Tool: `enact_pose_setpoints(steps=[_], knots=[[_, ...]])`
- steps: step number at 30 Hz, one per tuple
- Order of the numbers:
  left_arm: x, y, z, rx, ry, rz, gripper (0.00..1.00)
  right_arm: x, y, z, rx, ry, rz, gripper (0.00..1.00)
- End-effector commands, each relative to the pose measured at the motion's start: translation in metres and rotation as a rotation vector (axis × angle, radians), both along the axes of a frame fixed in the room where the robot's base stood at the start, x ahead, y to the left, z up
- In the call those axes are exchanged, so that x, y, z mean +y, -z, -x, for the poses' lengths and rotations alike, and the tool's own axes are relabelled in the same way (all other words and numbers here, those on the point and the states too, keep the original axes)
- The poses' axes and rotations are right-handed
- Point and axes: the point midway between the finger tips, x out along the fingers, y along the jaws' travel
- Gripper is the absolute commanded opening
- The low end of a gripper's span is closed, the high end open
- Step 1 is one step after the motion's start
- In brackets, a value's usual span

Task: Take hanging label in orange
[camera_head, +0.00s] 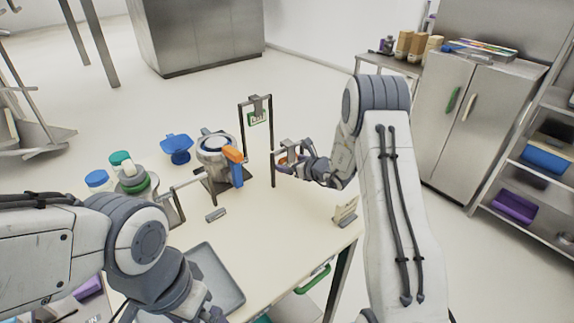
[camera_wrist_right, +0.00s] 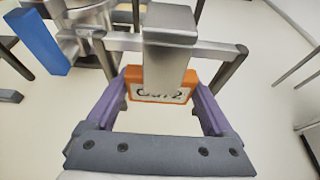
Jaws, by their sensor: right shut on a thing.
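An orange label (camera_wrist_right: 162,86) with dark writing sits between the purple fingers of my right gripper (camera_wrist_right: 163,100) in the right wrist view. A metal clip (camera_wrist_right: 168,45) covers its middle, at a bar of a dark frame (camera_wrist_right: 215,47). In the head view, the gripper (camera_head: 284,162) is shut on the label, right of the dark upright stand (camera_head: 272,150), and mostly hides it. A green-edged label (camera_head: 258,118) hangs at the top of that stand. My left arm comes in at lower left; its gripper is largely cut off at the bottom edge, so its jaws do not show.

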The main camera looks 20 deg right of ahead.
Motion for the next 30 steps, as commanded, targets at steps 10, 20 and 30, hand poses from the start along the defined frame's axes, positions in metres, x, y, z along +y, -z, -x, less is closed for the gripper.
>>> enact_pose_setpoints(steps=[10, 20, 30], knots=[[0.000, 0.028, 0.000, 0.000, 0.000, 0.000, 1.00, 0.014, 0.004, 0.072, 0.001, 0.003, -0.001, 0.43], [0.000, 0.048, 0.000, 0.000, 0.000, 0.000, 1.00, 0.029, 0.002, 0.146, -0.001, 0.003, 0.000, 0.43], [0.000, 0.050, 0.000, 0.000, 0.000, 0.000, 1.00, 0.033, -0.006, 0.166, -0.002, 0.001, 0.001, 0.43]])
